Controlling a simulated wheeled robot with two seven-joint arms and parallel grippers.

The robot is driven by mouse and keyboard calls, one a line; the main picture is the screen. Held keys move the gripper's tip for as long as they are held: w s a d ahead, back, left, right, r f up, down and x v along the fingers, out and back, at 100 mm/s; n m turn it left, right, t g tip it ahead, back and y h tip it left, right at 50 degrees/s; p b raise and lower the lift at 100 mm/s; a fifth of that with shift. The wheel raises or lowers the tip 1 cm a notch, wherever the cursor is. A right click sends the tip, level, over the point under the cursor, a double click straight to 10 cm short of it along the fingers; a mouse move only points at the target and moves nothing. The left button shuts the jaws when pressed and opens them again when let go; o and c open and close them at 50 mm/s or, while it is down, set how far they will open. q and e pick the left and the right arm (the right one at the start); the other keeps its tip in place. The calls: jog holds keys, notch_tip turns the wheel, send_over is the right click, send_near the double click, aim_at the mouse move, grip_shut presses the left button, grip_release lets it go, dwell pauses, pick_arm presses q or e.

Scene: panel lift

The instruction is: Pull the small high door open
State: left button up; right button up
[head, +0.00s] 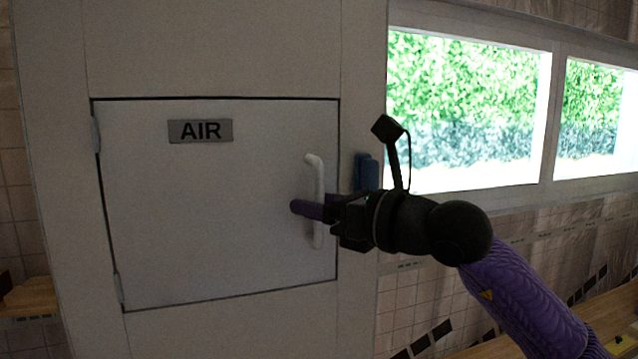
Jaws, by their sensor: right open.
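The small door (210,215) is a light grey panel with a dark gap around its edge and an "AIR" plate (200,131). It looks closed in its frame. Hinges (96,134) show on its left edge. A white vertical bar handle (315,175) is near its right edge. My right gripper (305,209) comes in from the right at the handle's middle, with purple fingers open and reaching past the bar. The fingers and gripper body hide the handle's middle. I cannot tell whether they touch it. My left gripper is not in view.
The door sits in a tall grey cabinet front (215,50). A blue object (367,172) is on the cabinet's right side, behind my right wrist. Bright windows (468,110) are in the wall to the right, above tiles. A wooden surface (28,296) shows at lower left.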

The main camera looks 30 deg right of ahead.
grip_shut()
dwell(1.4)
